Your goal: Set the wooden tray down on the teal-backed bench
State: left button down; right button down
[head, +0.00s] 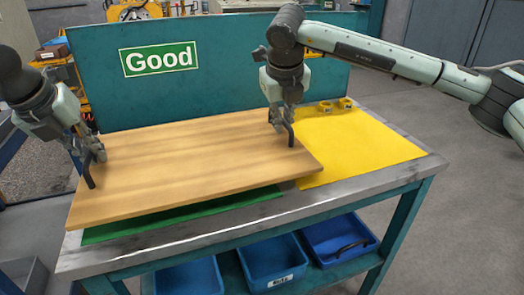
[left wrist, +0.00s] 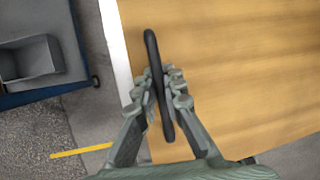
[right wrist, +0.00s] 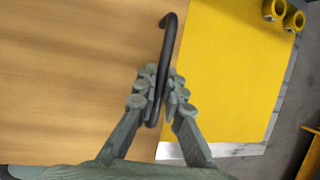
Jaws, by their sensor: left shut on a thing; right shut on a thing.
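The wooden tray (head: 195,168) is a flat light-brown board with a black handle at each end. It is over the left and middle part of the teal-backed bench (head: 400,172). Its near edge shows above a green mat; I cannot tell whether its underside touches the bench. My left gripper (head: 90,160) is shut on the left black handle (left wrist: 153,60). My right gripper (head: 285,125) is shut on the right black handle (right wrist: 168,40). The tray also fills much of the left wrist view (left wrist: 240,80) and right wrist view (right wrist: 70,80).
A green mat (head: 180,216) shows under the tray's front edge. A yellow mat (head: 365,145) covers the bench's right side, with two small yellow rings (head: 325,107) at its back. The teal back panel (head: 230,65) reads "Good". Blue bins (head: 272,262) sit on the shelf below.

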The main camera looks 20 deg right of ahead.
aim_at(96, 168)
pick_arm(q)
jog(key=shift+f, duration=0.1)
pick_arm(e)
jog(key=shift+f, duration=0.1)
